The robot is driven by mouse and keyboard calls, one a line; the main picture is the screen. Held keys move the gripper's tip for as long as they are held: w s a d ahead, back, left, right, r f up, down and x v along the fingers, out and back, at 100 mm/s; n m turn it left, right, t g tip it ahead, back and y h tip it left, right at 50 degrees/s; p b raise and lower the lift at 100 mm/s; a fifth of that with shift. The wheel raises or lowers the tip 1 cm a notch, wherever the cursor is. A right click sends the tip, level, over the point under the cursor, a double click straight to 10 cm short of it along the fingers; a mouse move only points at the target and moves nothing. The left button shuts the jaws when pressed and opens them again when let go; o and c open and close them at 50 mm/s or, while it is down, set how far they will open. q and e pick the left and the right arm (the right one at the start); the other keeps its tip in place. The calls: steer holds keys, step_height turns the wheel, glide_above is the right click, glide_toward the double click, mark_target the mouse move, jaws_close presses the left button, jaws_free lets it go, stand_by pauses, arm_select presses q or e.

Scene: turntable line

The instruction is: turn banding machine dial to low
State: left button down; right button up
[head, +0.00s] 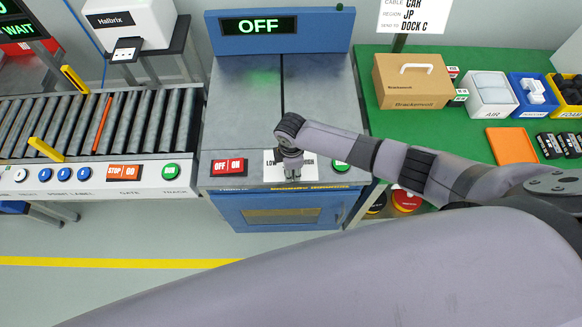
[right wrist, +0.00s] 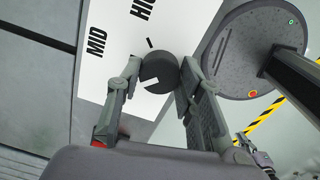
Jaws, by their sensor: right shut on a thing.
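The banding machine (head: 233,105) has a grey top, a blue front and a lit display (head: 260,27) reading OFF. My right gripper (head: 292,172) is at the white dial plate (head: 270,174) on its front panel, where LOW shows on the left and HIGH is partly covered on the right. The gripper hides the dial in the head view. In the right wrist view the dark round dial (right wrist: 158,70) sits between the two fingers, which are shut on it. A white notch shows on the dial; MID and part of HIGH show on the plate. My left gripper is not in view.
A red OFF/ON switch (head: 229,167) is left of the dial plate and a green button (head: 341,166) is right of it. A roller conveyor (head: 140,125) stands at left. A green table (head: 450,125) at right holds a cardboard box (head: 412,83) and several bins.

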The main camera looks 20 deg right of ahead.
stand_by(0.3)
steer(key=o, duration=1.2)
steer(key=shift+c, duration=0.2)
step_height(320, 180, up, 12)
steer(key=shift+s, duration=0.1)
